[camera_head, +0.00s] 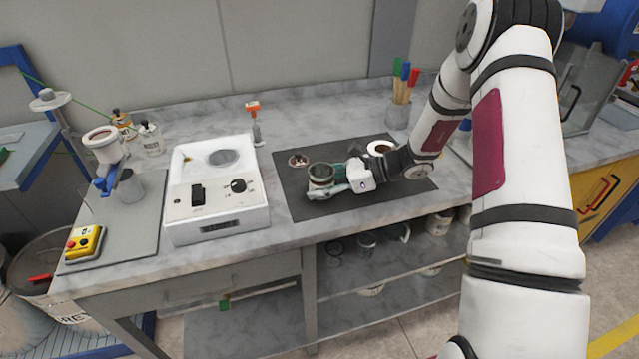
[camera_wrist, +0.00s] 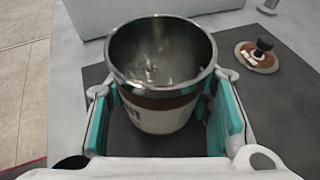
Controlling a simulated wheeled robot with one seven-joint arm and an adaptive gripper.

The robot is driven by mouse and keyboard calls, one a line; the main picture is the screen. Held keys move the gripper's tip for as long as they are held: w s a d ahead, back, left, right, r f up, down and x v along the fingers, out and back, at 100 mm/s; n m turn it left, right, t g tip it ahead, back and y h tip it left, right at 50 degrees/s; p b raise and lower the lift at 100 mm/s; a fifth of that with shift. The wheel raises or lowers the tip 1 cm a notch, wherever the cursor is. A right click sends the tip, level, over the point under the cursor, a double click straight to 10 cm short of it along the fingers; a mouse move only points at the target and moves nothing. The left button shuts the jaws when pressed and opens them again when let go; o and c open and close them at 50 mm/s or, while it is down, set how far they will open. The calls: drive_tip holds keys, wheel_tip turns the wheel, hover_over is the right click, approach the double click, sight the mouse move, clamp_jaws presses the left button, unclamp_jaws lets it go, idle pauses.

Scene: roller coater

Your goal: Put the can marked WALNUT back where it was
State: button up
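An open metal can (camera_head: 321,174) with a bare rim, a brown band and a pale label is at the left part of the dark mat (camera_head: 300,209). In the wrist view the can (camera_wrist: 160,112) stands between the teal finger pads of my gripper (camera_wrist: 165,120), one pad on each side and close against its wall. My gripper (camera_head: 326,186) reaches it from the right and looks shut on it. Only a scrap of dark lettering shows on the label, so I cannot read WALNUT. I cannot tell whether the can's base touches the mat.
A small round dish or lid (camera_head: 298,160) lies behind the can. A second can (camera_head: 381,147) stands on the mat's back right, partly behind my arm. A white device (camera_head: 217,188) stands left of the mat. A cup with coloured-handled tools (camera_head: 398,113) is at the back right.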

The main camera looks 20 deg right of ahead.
drive_tip(key=o, duration=0.3)
drive_tip(key=shift+r, duration=0.15)
drive_tip(key=v, duration=0.7)
drive_tip(key=shift+s+d+r+b, duration=0.1)
drive_tip(key=shift+d+r+b, duration=0.05)
drive_tip(key=shift+b, duration=0.15)
